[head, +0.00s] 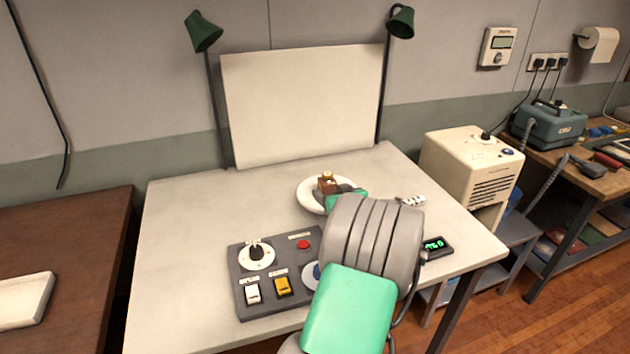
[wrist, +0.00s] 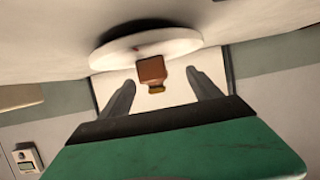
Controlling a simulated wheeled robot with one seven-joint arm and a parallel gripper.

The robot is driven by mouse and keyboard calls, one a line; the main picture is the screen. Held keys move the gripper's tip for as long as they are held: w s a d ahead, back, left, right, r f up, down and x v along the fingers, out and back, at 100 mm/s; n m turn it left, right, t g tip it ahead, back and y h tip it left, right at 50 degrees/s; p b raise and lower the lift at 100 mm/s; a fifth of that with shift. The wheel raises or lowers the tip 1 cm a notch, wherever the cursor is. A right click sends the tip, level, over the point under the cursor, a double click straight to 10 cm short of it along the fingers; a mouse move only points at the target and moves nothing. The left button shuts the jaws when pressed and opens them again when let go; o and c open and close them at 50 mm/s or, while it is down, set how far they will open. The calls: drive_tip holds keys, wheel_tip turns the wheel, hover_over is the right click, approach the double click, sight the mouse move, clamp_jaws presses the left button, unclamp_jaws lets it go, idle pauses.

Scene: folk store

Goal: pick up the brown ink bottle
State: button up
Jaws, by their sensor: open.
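The brown ink bottle (head: 326,184) is a small squarish bottle on a round white plate (head: 309,199) toward the back of the table. It also shows in the wrist view (wrist: 151,71), where the picture is upside down and its darker yellow-brown cap points down. My gripper (wrist: 160,92) is open, with one grey finger on each side of the bottle in that view. I cannot tell whether the fingers are level with the bottle or still short of it. In the head view my arm hides the fingertips and the right part of the plate.
A grey control panel (head: 263,297) with a dial, red button and switches sits at the table's front. A white board (head: 303,105) and two green lamps stand behind. The table's left side is clear.

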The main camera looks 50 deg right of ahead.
sight(330, 186)
drive_tip(key=x, duration=0.2)
drive_tip(key=d+p+x, duration=0.1)
drive_tip(key=x, duration=0.4)
drive_tip(key=shift+s+d+r+p, duration=0.1)
drive_tip(key=shift+d+p, duration=0.25)
drive_tip(key=shift+c, duration=0.5)
clamp_jaws()
